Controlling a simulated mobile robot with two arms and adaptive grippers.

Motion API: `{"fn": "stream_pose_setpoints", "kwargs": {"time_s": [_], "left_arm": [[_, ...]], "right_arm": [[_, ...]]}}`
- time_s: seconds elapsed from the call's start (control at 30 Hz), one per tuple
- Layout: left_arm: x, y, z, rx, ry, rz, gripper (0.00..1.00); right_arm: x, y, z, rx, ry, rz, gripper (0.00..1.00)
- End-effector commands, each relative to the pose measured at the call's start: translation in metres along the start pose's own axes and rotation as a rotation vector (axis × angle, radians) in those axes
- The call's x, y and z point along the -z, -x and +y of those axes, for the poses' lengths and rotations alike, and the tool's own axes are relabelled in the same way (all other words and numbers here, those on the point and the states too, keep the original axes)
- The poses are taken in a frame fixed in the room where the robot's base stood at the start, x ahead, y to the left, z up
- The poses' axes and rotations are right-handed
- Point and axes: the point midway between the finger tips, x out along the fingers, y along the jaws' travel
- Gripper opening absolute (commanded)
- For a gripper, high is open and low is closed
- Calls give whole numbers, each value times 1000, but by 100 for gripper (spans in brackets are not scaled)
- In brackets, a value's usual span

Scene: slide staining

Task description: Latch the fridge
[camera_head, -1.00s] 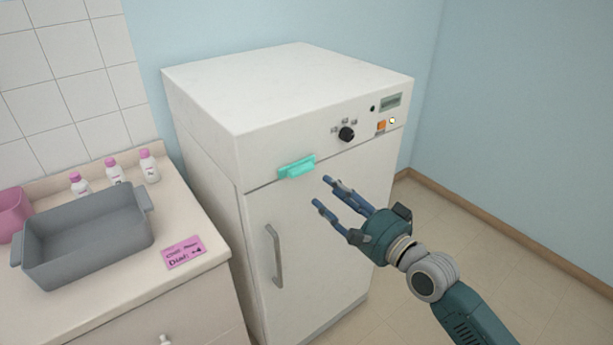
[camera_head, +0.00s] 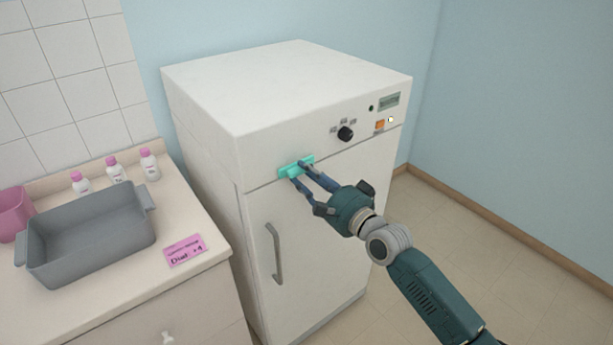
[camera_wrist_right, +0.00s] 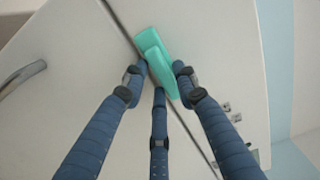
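The white fridge (camera_head: 300,255) stands against the wall with its door shut. A turquoise latch (camera_head: 286,173) sits at the seam between the door and the top panel. My right gripper (camera_head: 297,172) is at the latch with its fingers apart. My left gripper is not in view.
A grey handle (camera_head: 274,253) is on the door, and a black dial (camera_head: 346,134) is on the panel. At left, a counter (camera_head: 130,300) holds a grey tub (camera_head: 90,255), several bottles and a pink note (camera_head: 185,250). Floor at right is clear.

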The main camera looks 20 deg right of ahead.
Motion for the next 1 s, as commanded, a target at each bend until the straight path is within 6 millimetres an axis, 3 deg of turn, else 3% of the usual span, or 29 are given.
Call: {"fn": "stream_pose_setpoints", "kwargs": {"time_s": [0.03, 0.1, 0.53, 1.0], "left_arm": [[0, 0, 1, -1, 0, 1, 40], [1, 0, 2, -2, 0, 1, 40], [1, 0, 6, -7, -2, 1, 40], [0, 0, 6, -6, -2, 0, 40]], "right_arm": [[0, 0, 0, 0, 0, 0, 14], [0, 0, 0, 0, 0, 0, 0], [1, 0, 0, -1, 69, 0, 0], [3, 0, 0, -3, 453, -1, 0]]}}
